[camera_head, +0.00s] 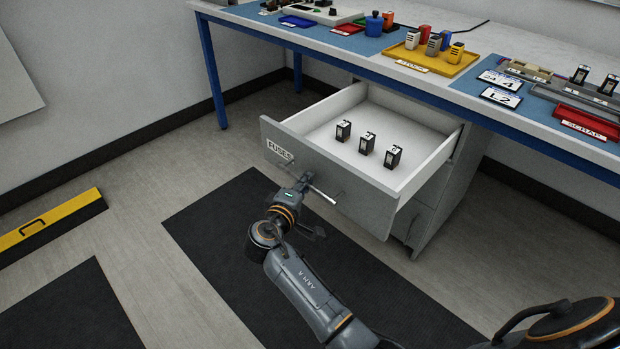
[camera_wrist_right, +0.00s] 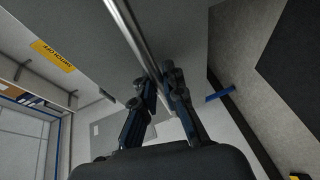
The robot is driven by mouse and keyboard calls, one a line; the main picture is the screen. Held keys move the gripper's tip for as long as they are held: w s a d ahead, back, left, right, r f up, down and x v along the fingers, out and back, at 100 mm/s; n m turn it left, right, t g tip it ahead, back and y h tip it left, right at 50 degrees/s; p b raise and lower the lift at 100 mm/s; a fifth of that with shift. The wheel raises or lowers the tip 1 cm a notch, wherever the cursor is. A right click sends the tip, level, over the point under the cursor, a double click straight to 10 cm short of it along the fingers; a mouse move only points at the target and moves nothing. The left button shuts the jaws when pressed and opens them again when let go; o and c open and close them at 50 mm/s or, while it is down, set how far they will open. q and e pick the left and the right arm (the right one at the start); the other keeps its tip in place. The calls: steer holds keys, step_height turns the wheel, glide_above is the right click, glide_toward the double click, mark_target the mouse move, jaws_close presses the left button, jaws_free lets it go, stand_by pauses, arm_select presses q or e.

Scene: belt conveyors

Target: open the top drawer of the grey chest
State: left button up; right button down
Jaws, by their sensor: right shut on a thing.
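The grey chest (camera_head: 430,222) stands under the blue-framed workbench. Its top drawer (camera_head: 352,183), labelled FUSES, is pulled well out, with its white inside showing. Three small black-and-white fuses (camera_head: 367,143) stand upright in it. My right gripper (camera_head: 303,184) is at the drawer front, shut on the bar handle (camera_head: 323,195) near its left part. In the right wrist view the metal handle (camera_wrist_right: 137,38) runs down to the fingers (camera_wrist_right: 157,92), which partly hide it. My left gripper is not in view.
The workbench (camera_head: 340,47) carries a yellow tray (camera_head: 469,60) of coloured blocks, a red SCRAP tray (camera_head: 585,124) and other items. A dark mat (camera_head: 215,225) lies on the floor before the chest. A yellow-and-black block (camera_head: 48,222) lies at the left. The floor between is clear.

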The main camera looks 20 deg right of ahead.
steer(key=shift+f, duration=0.1)
steer(key=c, duration=1.4)
jaws_free()
